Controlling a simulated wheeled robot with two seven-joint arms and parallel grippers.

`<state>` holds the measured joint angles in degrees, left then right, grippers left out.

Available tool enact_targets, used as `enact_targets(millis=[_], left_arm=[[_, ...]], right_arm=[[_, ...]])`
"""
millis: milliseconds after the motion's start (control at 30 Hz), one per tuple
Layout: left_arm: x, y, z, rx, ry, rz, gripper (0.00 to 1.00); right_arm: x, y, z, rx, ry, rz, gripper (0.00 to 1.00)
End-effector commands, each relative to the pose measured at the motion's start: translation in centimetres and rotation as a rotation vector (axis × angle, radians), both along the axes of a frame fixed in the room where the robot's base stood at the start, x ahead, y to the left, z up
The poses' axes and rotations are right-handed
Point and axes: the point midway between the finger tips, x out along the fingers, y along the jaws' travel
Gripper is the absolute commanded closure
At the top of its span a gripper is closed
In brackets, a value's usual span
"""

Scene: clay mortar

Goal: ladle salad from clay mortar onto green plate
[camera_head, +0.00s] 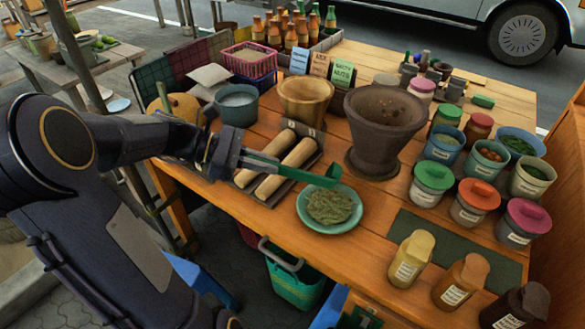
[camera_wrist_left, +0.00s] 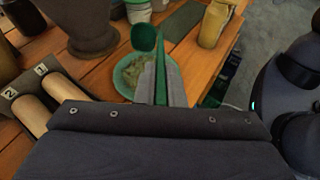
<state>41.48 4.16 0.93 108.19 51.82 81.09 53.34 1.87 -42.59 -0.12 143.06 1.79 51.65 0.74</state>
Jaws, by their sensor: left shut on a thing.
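My left gripper (camera_head: 238,160) is shut on the handle of a green ladle (camera_head: 290,172). The ladle's bowl hangs over the far edge of the green plate (camera_head: 309,222). A mound of green shredded salad (camera_head: 330,205) lies on the plate. The dark clay mortar (camera_head: 384,125) stands upright behind the plate, with a few specks on its inner wall; its bottom is hidden. In the left wrist view the ladle's bowl (camera_wrist_left: 144,38) shows beyond the fingers, above the plate (camera_wrist_left: 122,75); whether it holds anything I cannot tell. My right gripper is not in view.
Two wooden pestles (camera_head: 288,165) lie in a tray left of the plate. A wooden bowl (camera_head: 305,98) stands behind them. Lidded tubs (camera_head: 431,183) crowd the right, and spice jars (camera_head: 411,258) stand at the front right. A green basket (camera_head: 296,284) sits below the table edge.

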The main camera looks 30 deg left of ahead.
Motion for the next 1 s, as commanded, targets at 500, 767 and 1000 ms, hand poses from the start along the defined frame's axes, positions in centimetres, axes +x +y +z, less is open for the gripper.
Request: enact_targets(millis=[500,767,1000], left_arm=[[1.0,-3.7,6.6,0.396,0.136,0.019,1.00],[2.0,-6.6,8.8,0.642,0.238,0.012,1.00],[3.1,-9.6,9.0,0.824,0.296,0.004,1.00]], right_arm=[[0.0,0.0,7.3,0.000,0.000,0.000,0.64],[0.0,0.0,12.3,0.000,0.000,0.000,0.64],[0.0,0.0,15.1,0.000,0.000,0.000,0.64]])
